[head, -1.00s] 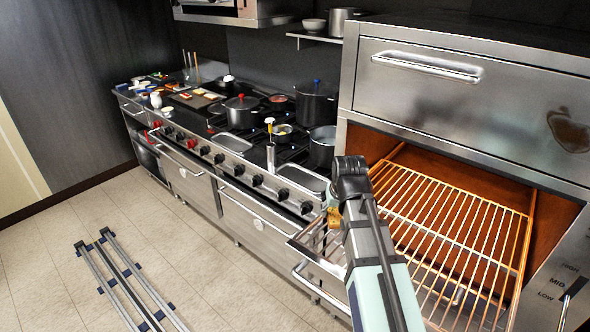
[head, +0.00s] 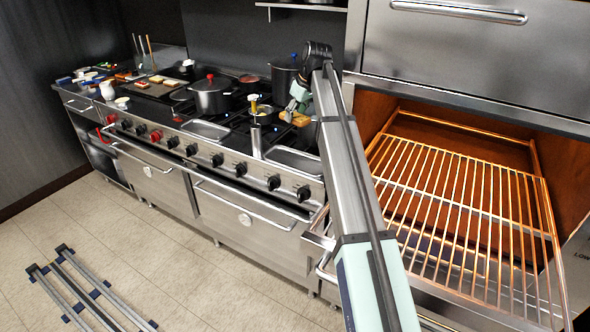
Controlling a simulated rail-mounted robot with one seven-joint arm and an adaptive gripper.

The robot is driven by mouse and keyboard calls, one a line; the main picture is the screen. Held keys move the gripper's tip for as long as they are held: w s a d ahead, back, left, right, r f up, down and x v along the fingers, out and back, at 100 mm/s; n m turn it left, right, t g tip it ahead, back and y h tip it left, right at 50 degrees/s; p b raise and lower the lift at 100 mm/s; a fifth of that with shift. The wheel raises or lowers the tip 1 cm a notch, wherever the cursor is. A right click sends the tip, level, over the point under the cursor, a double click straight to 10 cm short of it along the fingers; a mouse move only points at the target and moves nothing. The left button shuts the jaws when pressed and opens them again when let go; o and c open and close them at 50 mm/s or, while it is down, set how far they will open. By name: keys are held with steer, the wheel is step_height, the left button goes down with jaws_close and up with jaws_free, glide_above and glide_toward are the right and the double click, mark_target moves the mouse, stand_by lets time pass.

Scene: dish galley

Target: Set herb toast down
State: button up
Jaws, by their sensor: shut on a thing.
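The herb toast (head: 296,118) is a small golden-brown slice, held over the right part of the stove top in the head view. My gripper (head: 294,108) is shut on the toast, just left of the far end of my arm. The toast appears in front of the tall dark stockpot and close to a pot at its right; I cannot tell how high it is above the burners. My arm hides part of the stove's right end.
An open broiler with a wire rack (head: 455,200) stands at the right. A dark pot with a red knob (head: 211,96), a small pan (head: 262,114) and a stockpot (head: 284,78) stand on the stove. Empty metal trays (head: 293,161) line its front. Floor rails (head: 85,290) lie at lower left.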

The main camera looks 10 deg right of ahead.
mark_target(290, 159)
steer(key=w, duration=0.1)
steer(key=w+r+n, duration=0.2)
steer(key=shift+w+a+y+b, duration=0.1)
steer(key=shift+w+y+b, duration=0.2)
steer(key=shift+b, duration=0.05)
steer(key=shift+n, duration=0.3)
step_height(290, 159, down, 20)
steer(key=p, duration=0.4)
steer(key=shift+r, duration=0.15)
steer(key=o, duration=1.3)
steer(key=shift+c, duration=0.2)
steer(key=shift+b+v, duration=0.65)
steer(key=shift+v, duration=1.35)
steer(key=shift+w, duration=0.15)
